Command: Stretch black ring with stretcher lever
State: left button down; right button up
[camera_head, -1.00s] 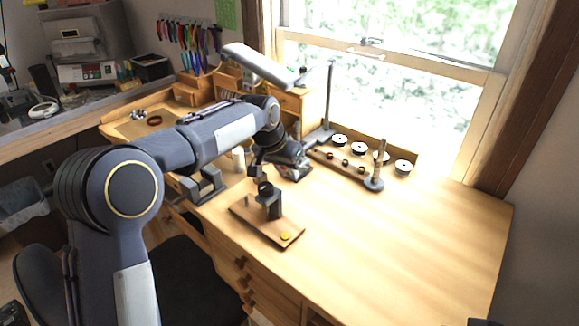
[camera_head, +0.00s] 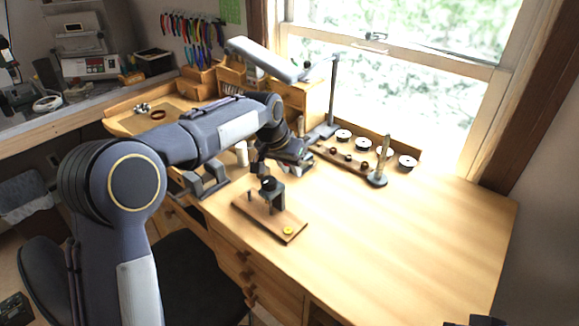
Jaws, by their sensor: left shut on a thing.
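The stretcher is a dark upright block (camera_head: 275,199) on a wooden base (camera_head: 272,222) near the desk's front left edge. A dark round piece (camera_head: 268,183) shows at its top; I cannot tell whether it is the black ring or part of the stretcher. My left gripper (camera_head: 260,169) reaches in from the left and points down just above and behind the stretcher. It is shut on a small dark thing, mostly hidden by the fingers. A dark shape (camera_head: 474,321) at the bottom edge on the right may be my right gripper; its jaws do not show.
A wooden strip with small brown rings (camera_head: 348,157), several white discs with dark centres (camera_head: 363,144) and a grey tapered post (camera_head: 381,163) stand behind. A lamp (camera_head: 262,58) hangs over the back left. A yellow disc (camera_head: 288,230) lies on the stretcher base. The desk's right side is clear.

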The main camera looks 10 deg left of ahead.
pick_arm(q)
jog(key=shift+f, duration=0.15)
dwell(0.4)
jog(key=c, duration=1.2)
grip_release()
jog(key=shift+w, duration=0.2)
jog(key=shift+s, duration=0.1)
jog(key=v, duration=0.8)
jog(key=shift+c, duration=0.3)
